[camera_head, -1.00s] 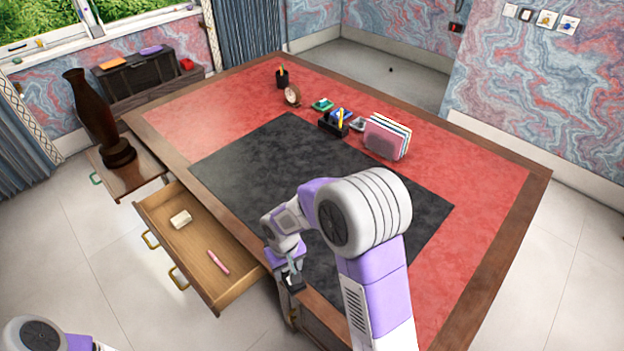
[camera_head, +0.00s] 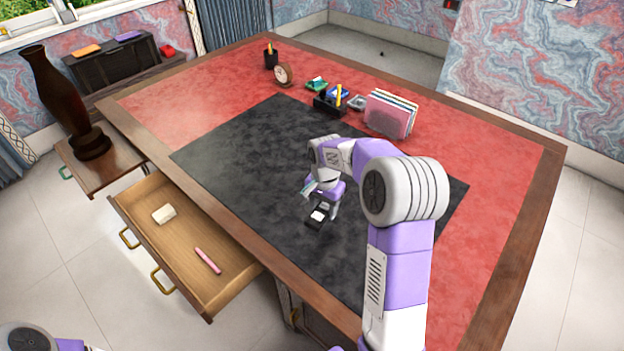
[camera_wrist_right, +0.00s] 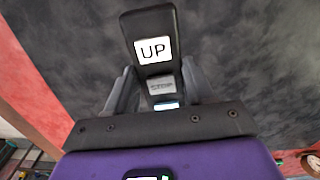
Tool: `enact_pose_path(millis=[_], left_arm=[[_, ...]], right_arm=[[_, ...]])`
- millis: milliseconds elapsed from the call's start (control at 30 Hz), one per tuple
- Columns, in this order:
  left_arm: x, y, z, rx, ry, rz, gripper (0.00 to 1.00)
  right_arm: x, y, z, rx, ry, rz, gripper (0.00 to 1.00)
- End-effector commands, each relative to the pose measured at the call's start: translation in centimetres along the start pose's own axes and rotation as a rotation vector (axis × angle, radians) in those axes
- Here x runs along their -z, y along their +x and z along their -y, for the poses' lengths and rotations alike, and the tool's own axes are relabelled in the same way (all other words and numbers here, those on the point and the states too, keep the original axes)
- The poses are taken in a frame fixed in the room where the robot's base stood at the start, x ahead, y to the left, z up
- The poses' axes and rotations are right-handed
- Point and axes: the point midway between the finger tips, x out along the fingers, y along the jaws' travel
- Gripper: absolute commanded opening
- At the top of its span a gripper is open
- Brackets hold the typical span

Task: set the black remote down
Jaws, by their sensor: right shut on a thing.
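The black remote (camera_head: 317,217) is in my right gripper (camera_head: 312,201), over the dark mat (camera_head: 240,160) on the desk. In the right wrist view the remote (camera_wrist_right: 151,22) shows a white label reading "UP" and a grey button below it. My right gripper (camera_wrist_right: 158,92) is shut on it, with a finger on each side. I cannot tell whether the remote touches the mat. My left gripper is out of view; only a part of my left arm shows at the bottom left.
An open drawer (camera_head: 190,250) at the left holds a white block (camera_head: 164,214) and a pink stick (camera_head: 208,261). A clock (camera_head: 283,74), pen cup (camera_head: 271,57), black organiser (camera_head: 328,103) and file holder (camera_head: 388,115) stand at the back. The mat's left part is clear.

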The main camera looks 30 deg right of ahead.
Motion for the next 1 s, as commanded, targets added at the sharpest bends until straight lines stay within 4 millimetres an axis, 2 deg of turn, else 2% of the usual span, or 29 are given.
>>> enact_pose_path(millis=[33,100,267,500,733,900,1000], left_arm=[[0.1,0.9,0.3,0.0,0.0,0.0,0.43],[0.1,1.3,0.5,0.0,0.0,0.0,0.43],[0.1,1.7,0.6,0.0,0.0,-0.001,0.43],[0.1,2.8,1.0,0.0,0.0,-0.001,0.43],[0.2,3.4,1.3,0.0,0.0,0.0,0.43],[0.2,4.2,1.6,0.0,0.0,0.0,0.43],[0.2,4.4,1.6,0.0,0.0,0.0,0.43]], right_arm=[[0.8,0.6,-0.4,0.001,0.049,-0.001,0.18],[1.6,0.6,-0.8,0.001,0.101,-0.002,0.18],[2.3,0.9,-1.3,-0.001,0.156,-0.002,0.18],[2.3,4.7,-1.4,-0.004,0.159,0.0,0.18],[2.3,7.1,-1.4,-0.003,0.157,-0.001,0.18],[2.3,10.0,-1.4,-0.004,0.156,-0.001,0.18],[2.3,10.6,-1.3,-0.001,0.156,-0.003,0.18]])
